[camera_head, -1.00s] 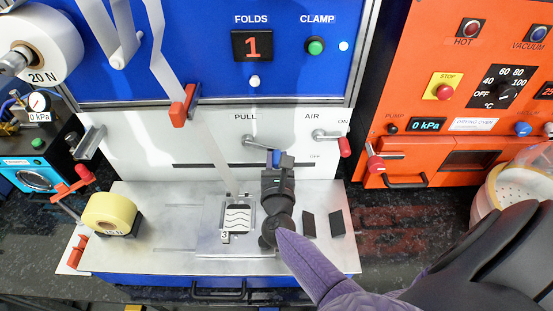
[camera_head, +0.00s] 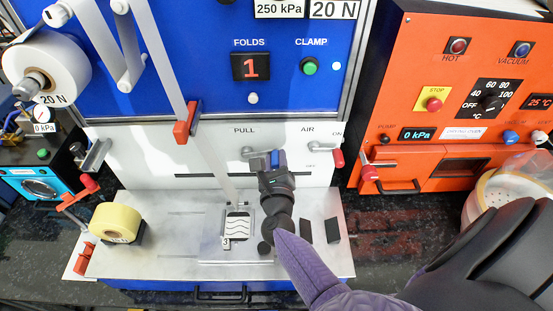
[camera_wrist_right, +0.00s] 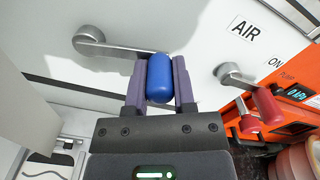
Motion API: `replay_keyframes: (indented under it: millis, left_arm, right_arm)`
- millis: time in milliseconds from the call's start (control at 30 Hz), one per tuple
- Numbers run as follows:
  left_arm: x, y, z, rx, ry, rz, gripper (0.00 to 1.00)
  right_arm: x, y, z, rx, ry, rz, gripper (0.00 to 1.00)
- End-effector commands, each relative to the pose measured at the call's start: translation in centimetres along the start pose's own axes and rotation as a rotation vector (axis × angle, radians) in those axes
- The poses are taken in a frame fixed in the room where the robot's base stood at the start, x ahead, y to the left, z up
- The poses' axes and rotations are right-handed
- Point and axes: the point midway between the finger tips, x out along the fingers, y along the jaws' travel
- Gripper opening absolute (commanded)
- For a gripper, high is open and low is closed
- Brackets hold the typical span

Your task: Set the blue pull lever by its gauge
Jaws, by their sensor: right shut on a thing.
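The blue pull lever handle (camera_head: 275,158) is on the white panel under the word PULL, at the end of a grey crank arm (camera_head: 257,154). In the right wrist view the blue handle (camera_wrist_right: 160,80) lies between the purple fingers of my right gripper (camera_wrist_right: 160,92), which is shut on it. The crank runs left from it to a round hub. In the head view my right gripper (camera_head: 273,173) hides the handle's lower part. Plates reading 250 kPa (camera_head: 279,8) and 20 N (camera_head: 333,9) are at the top edge. My left gripper is not in view.
The red AIR lever (camera_head: 338,157) is to the right of the blue one. A metal bed (camera_head: 170,225) with a wavy-marked piece (camera_head: 238,227) lies below. The orange oven (camera_head: 440,60) stands at the right, and a yellow roll (camera_head: 115,222) at the left.

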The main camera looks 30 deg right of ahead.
Motion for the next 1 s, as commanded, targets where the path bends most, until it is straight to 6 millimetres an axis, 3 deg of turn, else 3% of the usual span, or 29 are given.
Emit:
replay_keyframes:
  millis: [433, 467, 600, 867, 1000]
  left_arm:
    - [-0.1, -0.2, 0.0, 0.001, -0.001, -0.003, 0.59]
    - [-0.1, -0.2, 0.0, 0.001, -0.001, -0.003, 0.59]
    - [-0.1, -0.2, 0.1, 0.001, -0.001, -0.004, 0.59]
    - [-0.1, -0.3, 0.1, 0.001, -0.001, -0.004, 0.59]
    - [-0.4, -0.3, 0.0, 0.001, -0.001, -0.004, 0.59]
  right_arm:
    - [0.0, 0.0, 0.1, -0.010, -0.002, 0.000, 0.00]
    - [0.0, 0.0, 0.1, -0.010, -0.001, 0.000, 0.38]
    - [0.0, 0.0, 0.1, -0.009, -0.001, 0.000, 0.68]
    - [0.0, 0.0, 0.1, -0.009, -0.001, 0.000, 0.68]
    - [-1.3, -0.1, 0.1, -0.009, 0.001, 0.000, 0.68]
